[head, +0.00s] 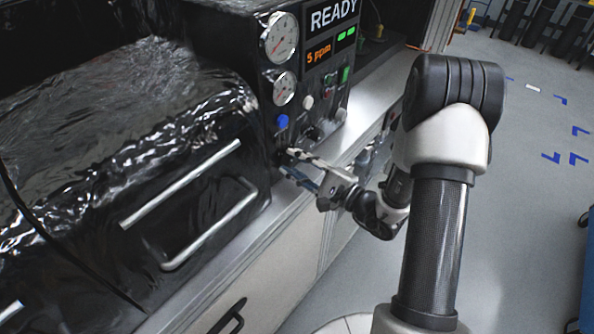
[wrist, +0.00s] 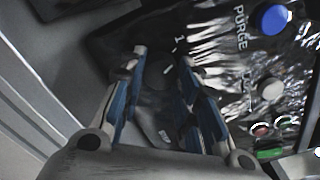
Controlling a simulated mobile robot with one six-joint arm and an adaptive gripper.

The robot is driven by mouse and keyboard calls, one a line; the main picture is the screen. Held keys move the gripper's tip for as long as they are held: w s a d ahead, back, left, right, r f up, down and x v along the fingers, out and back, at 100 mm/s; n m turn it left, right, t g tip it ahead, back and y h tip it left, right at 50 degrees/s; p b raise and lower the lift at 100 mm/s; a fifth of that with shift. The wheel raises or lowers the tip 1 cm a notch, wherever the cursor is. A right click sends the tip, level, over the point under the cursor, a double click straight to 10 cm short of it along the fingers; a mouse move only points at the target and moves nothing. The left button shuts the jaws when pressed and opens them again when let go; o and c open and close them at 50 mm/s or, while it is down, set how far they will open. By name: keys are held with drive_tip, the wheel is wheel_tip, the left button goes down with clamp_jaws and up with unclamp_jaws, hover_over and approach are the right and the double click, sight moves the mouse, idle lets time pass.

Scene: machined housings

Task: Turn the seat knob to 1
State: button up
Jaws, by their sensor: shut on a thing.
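The seat knob (wrist: 154,78) is dark and sits on the black panel between my fingers in the wrist view. My gripper (wrist: 163,58) is shut on it, one blue-padded finger on each side. A printed "1" (wrist: 179,43) shows on the panel just beyond the fingertips. A small pale mark shows near the knob, but I cannot tell for sure where its pointer aims. In the head view my gripper (head: 286,163) reaches the lower left of the instrument panel, and the knob is mostly hidden behind the fingertips.
A blue button (wrist: 271,18) labelled PURGE and a pale round knob (wrist: 269,90) are close by on the panel. Gauges (head: 280,38) and a READY display (head: 333,15) are above. A wrapped housing with metal handles (head: 182,184) is at left.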

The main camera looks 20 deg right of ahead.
drive_tip(key=shift+n+b, duration=0.55)
drive_tip(key=shift+n, duration=0.05)
drive_tip(key=o, duration=1.1)
drive_tip(key=v, duration=1.2)
